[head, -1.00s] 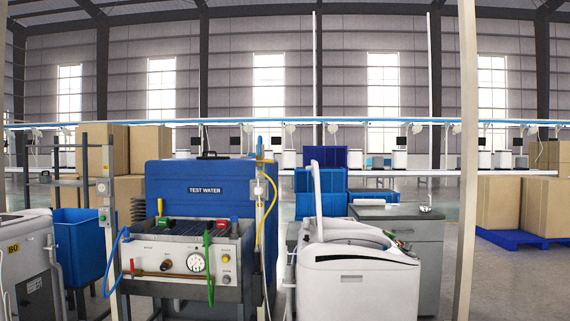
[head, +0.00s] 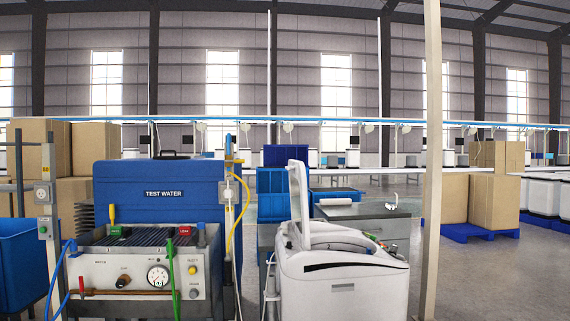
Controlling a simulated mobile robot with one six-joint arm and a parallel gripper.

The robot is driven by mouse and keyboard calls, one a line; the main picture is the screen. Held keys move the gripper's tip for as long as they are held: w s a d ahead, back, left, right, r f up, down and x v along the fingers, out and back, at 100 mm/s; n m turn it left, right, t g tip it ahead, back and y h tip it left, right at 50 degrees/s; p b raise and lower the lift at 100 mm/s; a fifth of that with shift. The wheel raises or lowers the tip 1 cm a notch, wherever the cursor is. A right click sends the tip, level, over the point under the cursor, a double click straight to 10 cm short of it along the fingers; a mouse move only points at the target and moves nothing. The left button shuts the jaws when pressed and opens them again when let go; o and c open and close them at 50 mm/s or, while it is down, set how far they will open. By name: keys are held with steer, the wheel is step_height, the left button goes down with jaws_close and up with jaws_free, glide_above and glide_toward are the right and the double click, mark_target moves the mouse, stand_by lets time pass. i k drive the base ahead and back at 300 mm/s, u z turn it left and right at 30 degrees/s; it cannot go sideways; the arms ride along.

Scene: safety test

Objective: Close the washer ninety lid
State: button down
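A white top-loading washer (head: 343,284) stands at the lower middle right in the head view. Its lid (head: 299,203) is raised and stands nearly upright at the left side of the top opening. Part of the rim around the opening shows, but the inside of the drum is hidden. The lower part of the washer is cut off by the picture's edge. No number can be read on this washer. My gripper does not show in the head view.
A test water station (head: 150,215) with gauge and hoses stands left of the washer. A pale upright post (head: 432,160) rises just right of it. A grey counter (head: 365,211) is behind. Open floor (head: 500,280) lies to the right, before boxes on a blue pallet (head: 470,232).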

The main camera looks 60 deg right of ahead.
mark_target(297, 177)
steer(key=z, duration=0.45)
steer(key=i, duration=0.95)
steer(key=z, duration=0.5)
